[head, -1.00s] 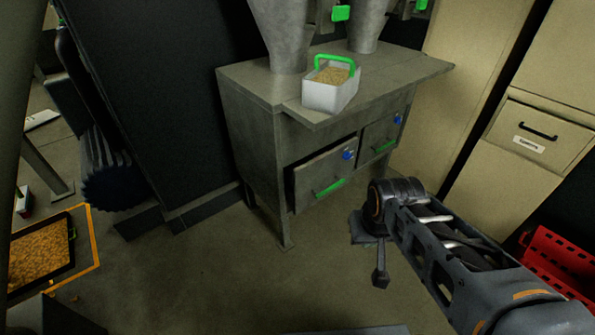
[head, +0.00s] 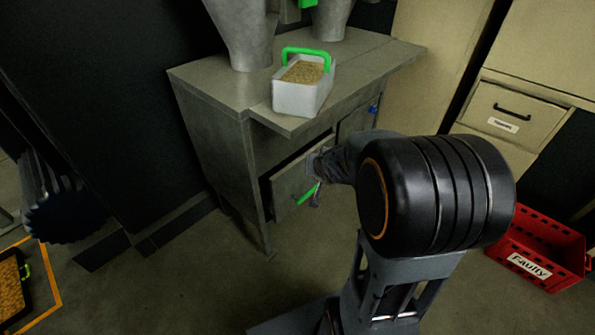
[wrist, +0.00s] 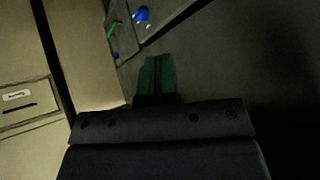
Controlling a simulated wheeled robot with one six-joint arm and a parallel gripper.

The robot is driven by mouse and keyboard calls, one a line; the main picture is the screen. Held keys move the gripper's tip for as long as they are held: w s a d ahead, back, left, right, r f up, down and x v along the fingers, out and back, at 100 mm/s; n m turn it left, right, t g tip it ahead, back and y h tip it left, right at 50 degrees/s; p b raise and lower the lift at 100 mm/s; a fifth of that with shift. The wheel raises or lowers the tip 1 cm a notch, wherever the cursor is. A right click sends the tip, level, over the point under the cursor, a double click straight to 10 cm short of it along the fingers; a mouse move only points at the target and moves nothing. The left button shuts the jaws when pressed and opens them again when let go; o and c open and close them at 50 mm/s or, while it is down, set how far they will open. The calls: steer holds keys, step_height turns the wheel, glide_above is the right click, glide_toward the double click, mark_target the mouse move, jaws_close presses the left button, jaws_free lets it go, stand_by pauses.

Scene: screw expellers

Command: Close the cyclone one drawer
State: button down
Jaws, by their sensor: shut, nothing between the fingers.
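The grey metal cabinet (head: 215,125) has two drawers side by side under its top. The left drawer (head: 289,184) has a green handle (head: 307,194) and stands a little open, with a dark gap along its top and left side. The right drawer (head: 354,122) is mostly behind my arm; in the wrist view its likely green handle (wrist: 113,30) shows at upper left. My gripper (wrist: 157,60) is shut and empty. In the head view it is at the right part of the left drawer's front, partly hidden by my arm; I cannot tell whether it touches.
A white box with grain (head: 301,96) and a green handle stands on the cabinet top below metal cones (head: 243,35). A red "Faulty" crate (head: 540,250) is on the floor at right, near beige drawers (head: 510,112). A dark tray of grain (head: 10,290) lies at lower left.

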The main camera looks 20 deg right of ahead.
step_height(320, 180, down, 4)
steer(key=w+d+m+t, duration=0.1)
steer(key=w+d+t, duration=0.1)
steer(key=w+d, duration=0.1)
steer(key=m+t+y+b, duration=0.2)
steer(key=m+t+y, duration=0.45)
steer(key=y, duration=0.35)
glide_toward(293, 166)
steer(key=shift+g, duration=0.35)
steer(key=b+x, duration=0.2)
steer(key=x, duration=0.4)
steer(key=shift+w+f+b, duration=0.1)
steer(key=shift+w+b, duration=0.05)
steer(key=shift+b, duration=0.2)
steer(key=shift+w+a, duration=0.2)
steer(key=shift+w, duration=0.4)
steer(key=x, duration=0.4)
steer(key=shift+w+a, duration=0.1)
steer(key=shift+w, duration=0.1)
steer(key=shift+w+r, duration=0.1)
steer(key=shift+r, duration=0.2)
